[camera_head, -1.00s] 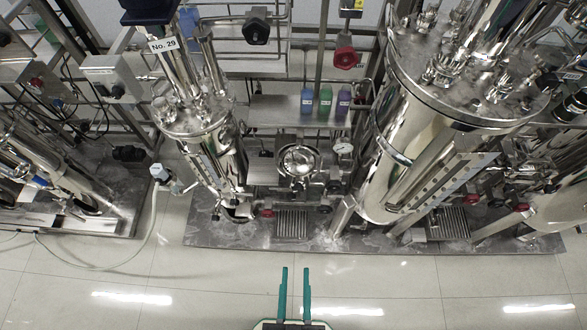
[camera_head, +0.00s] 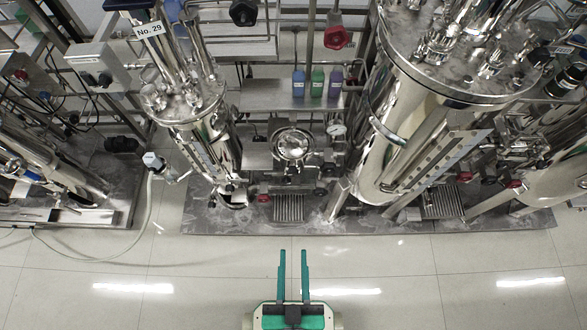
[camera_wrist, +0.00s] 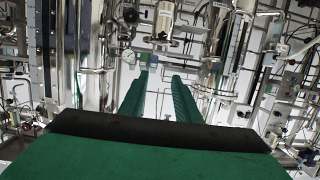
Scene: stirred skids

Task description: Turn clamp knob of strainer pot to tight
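A small round steel vessel (camera_head: 293,145), which looks like the strainer pot, sits on the skid in the middle of the head view. Dark fittings show just below it, but its clamp knob is too small to make out for sure. My gripper (camera_head: 293,254) is over the pale floor in front of the skid, in line with the vessel and well apart from it. Its two green fingers are spread with a gap between them, and nothing is held. The fingers also show in the wrist view (camera_wrist: 160,90), pointing toward the pipework.
A tall steel tank (camera_head: 400,135) stands to the right, and a slimmer vessel (camera_head: 210,140) marked No. 29 to the left. Bottles (camera_head: 317,82) stand on a shelf behind. Red knobs (camera_head: 263,198) sit low on the skid. The floor (camera_head: 400,265) in front is clear.

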